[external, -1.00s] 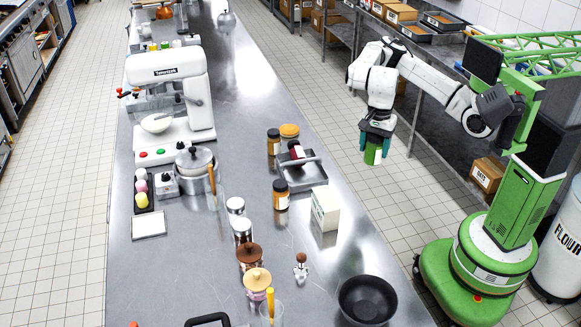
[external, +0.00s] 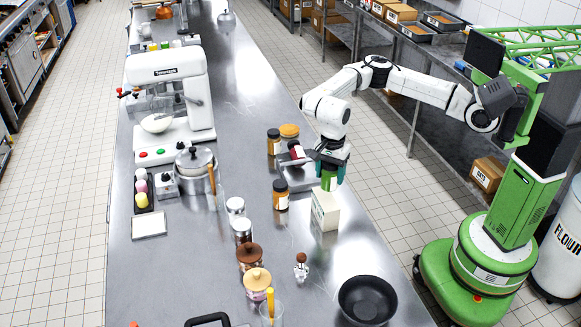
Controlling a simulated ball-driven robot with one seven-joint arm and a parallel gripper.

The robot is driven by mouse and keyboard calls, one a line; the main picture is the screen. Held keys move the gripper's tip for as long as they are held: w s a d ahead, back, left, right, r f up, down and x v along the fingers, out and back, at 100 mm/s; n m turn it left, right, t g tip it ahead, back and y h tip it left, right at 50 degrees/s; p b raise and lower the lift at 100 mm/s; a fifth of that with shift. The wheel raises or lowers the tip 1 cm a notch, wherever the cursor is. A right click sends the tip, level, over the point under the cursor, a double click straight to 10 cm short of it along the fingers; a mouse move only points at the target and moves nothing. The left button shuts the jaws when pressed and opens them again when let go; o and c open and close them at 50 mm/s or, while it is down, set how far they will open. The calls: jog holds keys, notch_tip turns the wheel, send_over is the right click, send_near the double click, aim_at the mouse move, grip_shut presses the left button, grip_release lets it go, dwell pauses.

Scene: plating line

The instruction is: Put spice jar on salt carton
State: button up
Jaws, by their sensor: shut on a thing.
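My gripper (external: 329,172) is shut on a green jar (external: 329,184), which looks like the spice jar; the fingers hide its upper part. The white salt carton (external: 326,213) stands upright on the steel counter, near its right edge. The jar hangs upright at the carton's top in the picture, partly overlapping its far edge. I cannot tell whether the jar touches the carton.
An amber jar with a dark lid (external: 281,197) stands left of the carton. A grey scale or tray (external: 297,165) lies behind it. A black bowl (external: 367,300) and a small wooden-handled tamper (external: 301,270) stand nearer. Counter left of the carton is partly clear.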

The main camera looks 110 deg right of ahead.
aim_at(327, 183)
jog(key=shift+w+f, duration=0.2)
jog(key=shift+f, duration=0.05)
jog(key=shift+w+f+p, duration=0.2)
jog(key=shift+f+p, duration=0.2)
jog(key=shift+f, duration=1.35)
jog(key=shift+f, duration=0.1)
jog(key=shift+f, duration=0.15)
jog(key=o, duration=1.2)
notch_tip(327, 183, up, 12)
jog(key=shift+r+b, duration=0.25)
jog(key=shift+b, duration=0.35)
